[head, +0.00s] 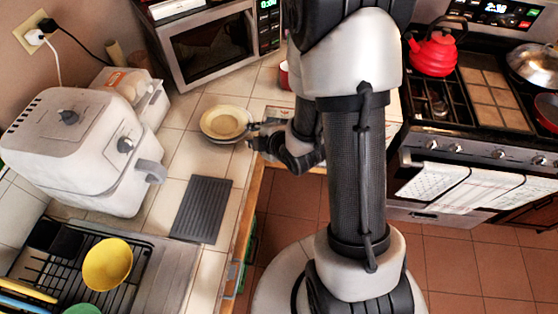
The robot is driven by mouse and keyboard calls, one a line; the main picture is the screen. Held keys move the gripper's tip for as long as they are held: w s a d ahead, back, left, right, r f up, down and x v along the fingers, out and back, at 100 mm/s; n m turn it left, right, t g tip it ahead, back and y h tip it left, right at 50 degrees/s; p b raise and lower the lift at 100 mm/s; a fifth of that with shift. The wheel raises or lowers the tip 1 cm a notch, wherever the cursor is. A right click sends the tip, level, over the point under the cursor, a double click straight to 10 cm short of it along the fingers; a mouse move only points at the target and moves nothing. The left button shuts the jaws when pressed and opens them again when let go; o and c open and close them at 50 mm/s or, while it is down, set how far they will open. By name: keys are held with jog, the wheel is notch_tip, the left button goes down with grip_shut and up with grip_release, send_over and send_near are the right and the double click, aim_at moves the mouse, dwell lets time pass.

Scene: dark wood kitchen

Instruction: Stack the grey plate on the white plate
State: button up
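A round, pale cream plate (224,121) lies on the tiled counter in front of the microwave. A thin greyish rim shows below its near edge, so there may be a second plate under it; I cannot tell for sure. No separate grey plate is clear in the head view. My gripper (254,131) is at the right edge of the plate, with its fingertips close to or at the rim. The fingers are small and partly hidden by the wrist, so I cannot tell whether they are open or shut on the rim.
A white air fryer (75,145) stands left of the plate, and a microwave (215,45) behind it. A dark ribbed mat (202,209) lies nearer. A dish rack holds a yellow bowl (107,263). The stove with a red kettle (434,52) is at right.

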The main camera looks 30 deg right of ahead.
jog(key=s+d+r+m+g+h, duration=0.1)
jog(key=s+r+m+g+h, duration=0.15)
jog(key=r+m, duration=0.45)
jog(key=s+a+r+m+g, duration=0.1)
jog(key=s+a+r+m, duration=0.1)
jog(key=s+r+m, duration=0.2)
jog(key=s+a+r+m+g+y, duration=0.1)
jog(key=s+a+r+m+g, duration=0.1)
jog(key=s+r, duration=0.8)
jog(key=s+a+m, duration=0.1)
jog(key=s+m, duration=0.1)
jog(key=s, duration=0.6)
jog(key=shift+m, duration=0.3)
jog(key=shift+a, duration=0.1)
